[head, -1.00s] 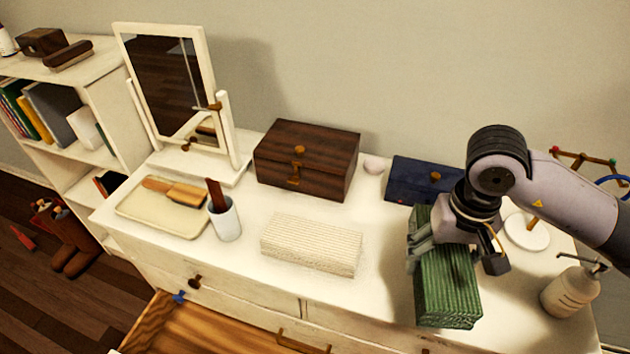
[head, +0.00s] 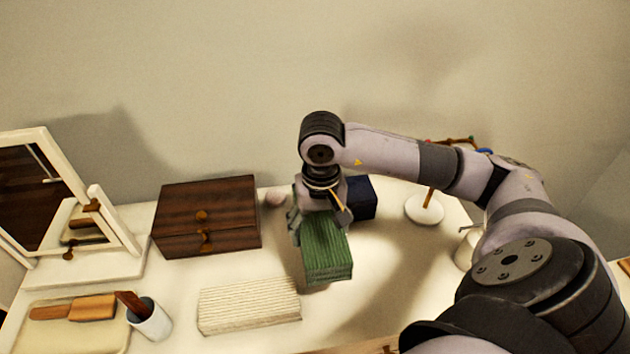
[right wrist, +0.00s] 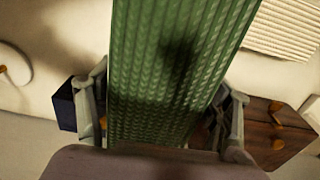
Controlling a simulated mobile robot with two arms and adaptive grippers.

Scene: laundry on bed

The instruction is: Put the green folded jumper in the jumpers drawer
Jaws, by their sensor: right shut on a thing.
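The green folded jumper (head: 327,256) is a ribbed, knitted block. My right gripper (head: 320,220) is shut on it from above, with one finger on each side, and holds it over the white dresser top (head: 400,290). In the right wrist view the jumper (right wrist: 175,65) fills the middle between the gripper's fingers (right wrist: 165,110). A shadow falls on the top to the right of it. Only a thin strip of brown wood (head: 372,347) shows at the bottom edge of the head view; the drawers are otherwise out of sight. My left gripper is not in view.
A cream folded knit (head: 250,304) lies left of the jumper. Behind are a dark wooden box (head: 205,218) and a navy box (head: 361,197). A mirror (head: 45,190), tray (head: 75,325) and cup (head: 150,320) stand left; a white round stand (head: 424,209) stands right.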

